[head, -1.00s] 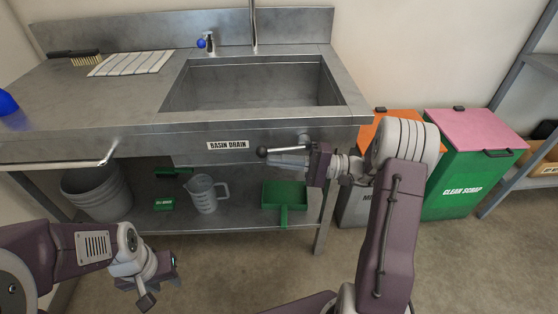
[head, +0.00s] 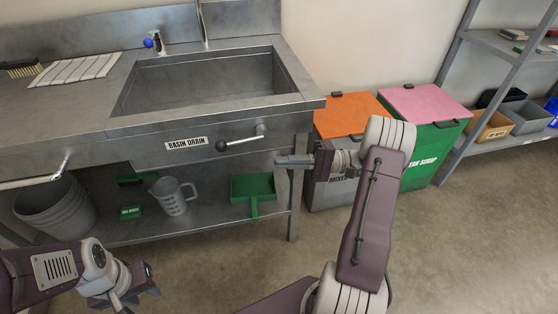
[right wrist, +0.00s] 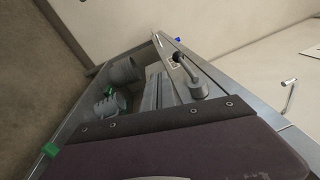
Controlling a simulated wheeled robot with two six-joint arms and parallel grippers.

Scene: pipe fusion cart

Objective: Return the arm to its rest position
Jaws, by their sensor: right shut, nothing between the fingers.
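My right gripper (head: 292,160) is shut and empty, pointing left in the head view. It is in front of the sink bench, right of and below the basin drain lever (head: 240,140), and apart from it. The lever has a black knob at its left end; it also shows in the right wrist view (right wrist: 190,75). The right gripper's grey fingers (right wrist: 158,90) show in the right wrist view. My left gripper (head: 132,292) is low at the left, in front of the bench's lower shelf; its jaw opening is unclear.
The steel bench with sink (head: 215,85) fills the left. Its lower shelf holds grey buckets (head: 55,210), a jug (head: 173,196) and a green dustpan (head: 252,190). An orange-lidded bin (head: 350,115) and a pink-lidded bin (head: 425,103) stand behind my right arm. Floor at right is clear.

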